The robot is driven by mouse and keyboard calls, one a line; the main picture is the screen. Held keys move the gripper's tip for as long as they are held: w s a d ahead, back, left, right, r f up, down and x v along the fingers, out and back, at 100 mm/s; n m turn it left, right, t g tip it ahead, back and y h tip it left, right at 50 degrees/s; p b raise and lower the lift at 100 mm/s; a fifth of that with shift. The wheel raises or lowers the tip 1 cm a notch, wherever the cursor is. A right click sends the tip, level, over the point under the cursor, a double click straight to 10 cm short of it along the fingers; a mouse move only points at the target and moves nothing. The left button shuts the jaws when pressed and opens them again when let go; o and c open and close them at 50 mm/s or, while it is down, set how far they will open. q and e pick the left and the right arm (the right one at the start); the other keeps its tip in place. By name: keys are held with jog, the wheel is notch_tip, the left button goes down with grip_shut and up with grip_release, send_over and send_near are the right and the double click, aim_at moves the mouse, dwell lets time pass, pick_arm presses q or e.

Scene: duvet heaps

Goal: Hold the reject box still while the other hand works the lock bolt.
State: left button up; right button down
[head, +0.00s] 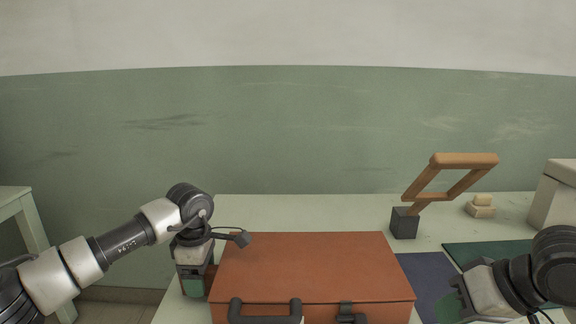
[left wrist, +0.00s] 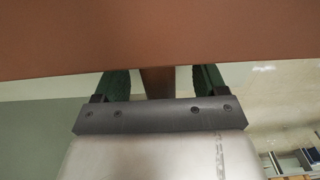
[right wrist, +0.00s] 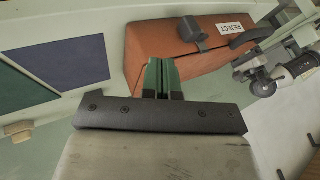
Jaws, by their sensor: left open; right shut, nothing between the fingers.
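The reject box (head: 300,265) is an orange-brown case with a dark front handle (head: 265,312). Its "REJECT" label (right wrist: 235,25) shows in the right wrist view. A dark fitting, which looks like the lock bolt (head: 346,314), is on the front right of the box; it also shows in the right wrist view (right wrist: 193,32). My left gripper (head: 194,284) is at the box's left side, open. In the left wrist view its green fingers stand either side of a brown strip (left wrist: 158,84), apart from it. My right gripper (head: 448,308) is shut and empty, right of the box.
A wooden frame on a dark block (head: 404,223) stands behind right. Pale small blocks (head: 481,208) and a white container (head: 555,200) are at the far right. Blue (head: 425,280) and green (head: 485,252) mats lie right of the box. The table behind the box is clear.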

pick_arm(q)
jog(key=shift+r+p, duration=2.85)
jog(key=shift+r, duration=1.2)
jog(key=shift+f, duration=0.1)
